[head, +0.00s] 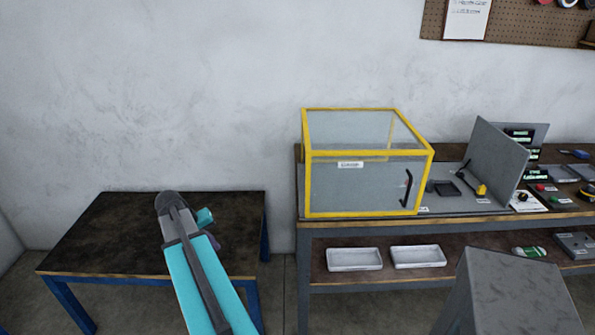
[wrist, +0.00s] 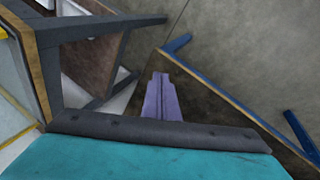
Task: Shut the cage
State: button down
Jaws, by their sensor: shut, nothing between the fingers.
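The cage (head: 309,185) is a yellow-framed box with clear panels on the workbench, right of centre in the head view. Its front panel carries a black upright handle (head: 407,188) near the right edge and a small white label near the top left. The front panel looks flush with the frame; I see no clear gap. My gripper shows purple in the wrist view (wrist: 161,80), its fingers together and empty. In the head view it is mostly hidden behind my arm, over the left table and well left of the cage.
The dark left table (head: 105,232) is bare. The workbench (head: 310,229) holds a grey upright panel (head: 495,160) and small tools right of the cage. Two white trays (head: 354,259) (head: 417,256) lie on its lower shelf. A gap separates the tables.

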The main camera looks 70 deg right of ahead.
jog(key=s+d+r+m, duration=0.2)
jog(key=s+d+r, duration=0.3)
jog(key=r, duration=0.4)
jog(key=s+d+r+m+g+h+p, duration=0.1)
jog(key=s+d+r, duration=0.4)
jog(key=r, duration=0.4)
jog(key=s+d+r+m+h+p, duration=0.1)
jog(key=s+d+r+m, duration=0.1)
jog(key=s+d+r, duration=0.3)
notch_tip(320, 180, up, 4)
jog(key=shift+d+f+m, duration=0.1)
jog(key=shift+d+m, duration=0.2)
jog(key=shift+d, duration=0.75)
jog(key=shift+f+p, duration=0.1)
jog(key=shift+p, duration=0.2)
jog(key=s+d+f+p, duration=0.4)
jog(key=s+d+f, duration=0.2)
jog(key=f, duration=0.1)
jog(key=shift+s+d+f, duration=0.35)
jog(key=shift+f, duration=0.05)
